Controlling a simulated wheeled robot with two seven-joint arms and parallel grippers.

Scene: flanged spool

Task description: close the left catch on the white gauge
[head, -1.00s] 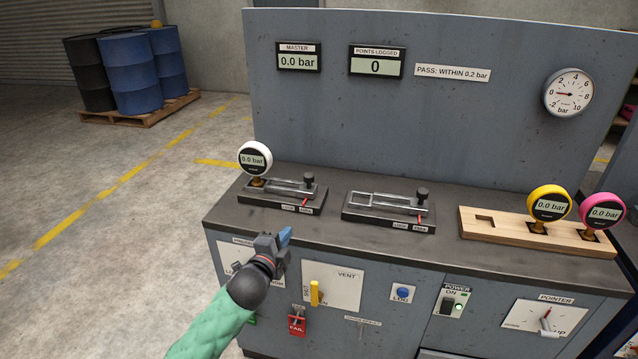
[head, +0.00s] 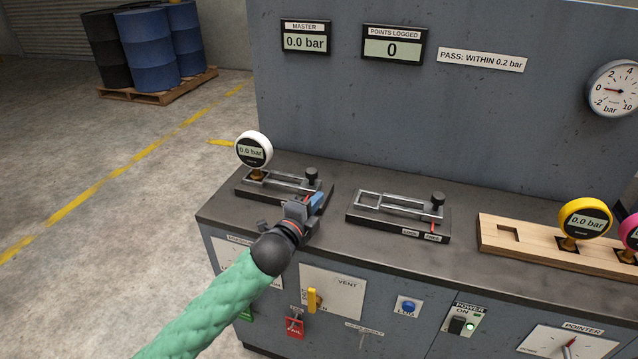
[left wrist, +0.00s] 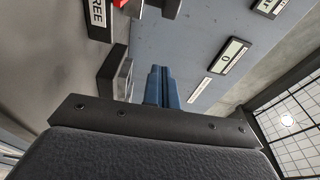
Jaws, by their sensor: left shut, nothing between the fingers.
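The white gauge (head: 253,150) stands upright in the left fixture on the bench top and reads 0.0 bar. The left catch (head: 290,182) is a grey metal frame with a black knob (head: 311,175) at its right end, on a black base. My left gripper (head: 318,199) is shut and empty, in front of the right end of this catch and hiding part of its base and label. In the left wrist view its blue fingers (left wrist: 161,88) are together, with a label reading FREE (left wrist: 98,14) at the upper left. My right gripper is not in view.
A second, empty catch (head: 400,213) sits to the right. A wooden rack (head: 495,245) holds the yellow gauge (head: 585,222) and a pink gauge (head: 629,232). The panel (head: 400,110) rises behind the bench. Controls including a yellow vent handle (head: 314,300) are on the front.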

